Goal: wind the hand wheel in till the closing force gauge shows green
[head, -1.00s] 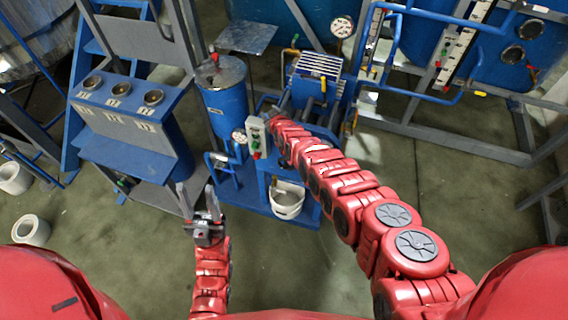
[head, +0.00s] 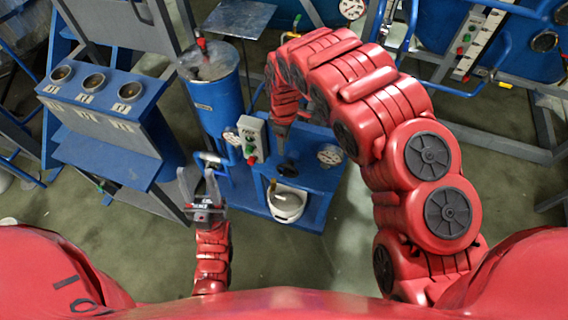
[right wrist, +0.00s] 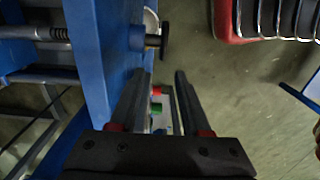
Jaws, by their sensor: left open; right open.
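In the head view my right arm partly hides the unit behind. My left gripper (head: 198,175) is open and empty, left of the blue unit.
A grey control box (head: 252,137) with red and green buttons stands left of the wheel. Another gauge (head: 231,136) is beside it. A white bucket (head: 287,204) stands below the wheel. A blue cylinder (head: 218,95) rises behind. Floor in front is clear.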

